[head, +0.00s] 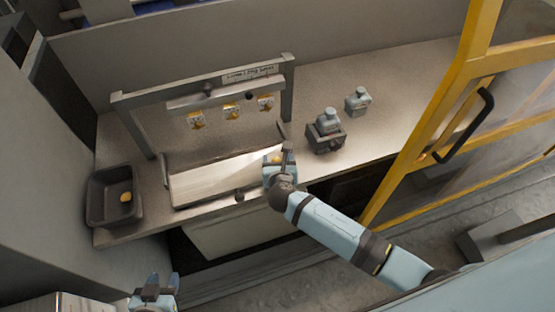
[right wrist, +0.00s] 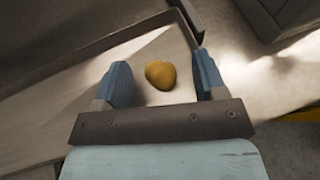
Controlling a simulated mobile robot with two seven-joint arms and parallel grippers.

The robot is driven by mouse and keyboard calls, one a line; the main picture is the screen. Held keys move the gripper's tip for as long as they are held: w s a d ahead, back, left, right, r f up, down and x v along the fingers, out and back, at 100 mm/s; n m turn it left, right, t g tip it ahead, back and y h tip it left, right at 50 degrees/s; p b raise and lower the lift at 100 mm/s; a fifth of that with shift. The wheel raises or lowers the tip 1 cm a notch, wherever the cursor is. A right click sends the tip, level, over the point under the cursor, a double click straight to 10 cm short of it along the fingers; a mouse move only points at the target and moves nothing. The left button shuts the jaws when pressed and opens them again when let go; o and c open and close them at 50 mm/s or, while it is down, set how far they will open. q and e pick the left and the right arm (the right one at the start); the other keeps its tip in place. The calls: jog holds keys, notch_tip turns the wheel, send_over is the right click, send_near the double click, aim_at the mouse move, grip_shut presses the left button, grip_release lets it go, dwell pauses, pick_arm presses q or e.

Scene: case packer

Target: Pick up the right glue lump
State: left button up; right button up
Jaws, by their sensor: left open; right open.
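The right glue lump, a small amber-brown blob, shows in the right wrist view (right wrist: 160,74) on the pale flap. In the head view only a bit of it (head: 276,159) shows by the right gripper. My right gripper (head: 279,157) is open over the right end of the long white carton (head: 215,182). In the right wrist view its blue fingers (right wrist: 158,82) stand on both sides of the lump, with gaps. Whether they are down at its height I cannot tell. My left gripper (head: 162,283) is open and empty at the lower left, off the table.
A dark bin (head: 97,213) with an amber lump (head: 126,197) inside stands at the table's left end. A grey frame (head: 289,90) with yellow-tagged parts spans behind the carton. Grey bottles (head: 358,102) and a dark holder (head: 326,142) stand to the right. A yellow-framed door (head: 425,115) is further right.

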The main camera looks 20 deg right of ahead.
jog(key=shift+c, duration=0.2)
jog(key=c, duration=0.9)
jog(key=shift+r, duration=0.1)
